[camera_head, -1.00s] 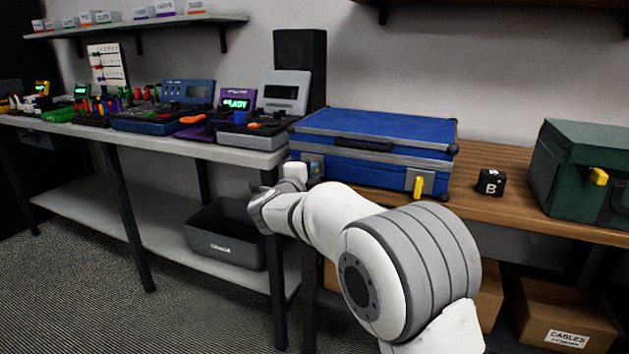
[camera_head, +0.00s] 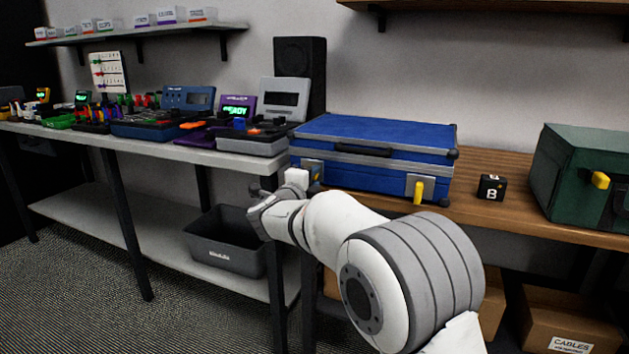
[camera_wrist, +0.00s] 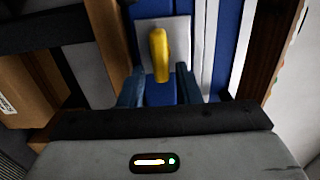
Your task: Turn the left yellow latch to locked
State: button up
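The blue case (camera_head: 380,135) lies closed on the wooden bench. Its left yellow latch (camera_wrist: 159,52) shows in the wrist view on a pale grey plate (camera_wrist: 178,28), its lever lengthwise in the picture. My gripper (camera_wrist: 159,82) is open, with one dark finger on each side of the latch's lower end. I cannot tell whether either finger touches it. In the head view my gripper (camera_head: 304,182) is at the case's front left corner and hides most of this latch. The right yellow latch (camera_head: 418,192) hangs downward on its own plate.
A black block marked B (camera_head: 491,187) and a green case (camera_head: 585,180) stand to the right. A grey-topped table (camera_head: 230,155) with devices is at left, and a dark bin (camera_head: 225,245) sits on its lower shelf. Boxes (camera_head: 565,320) are under the bench.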

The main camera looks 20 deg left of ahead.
jog(key=shift+o, duration=0.5)
jog(key=s+p, duration=0.2)
jog(key=s, duration=0.5)
jog(key=shift+s+a, duration=0.35)
jog(key=shift+s, duration=0.05)
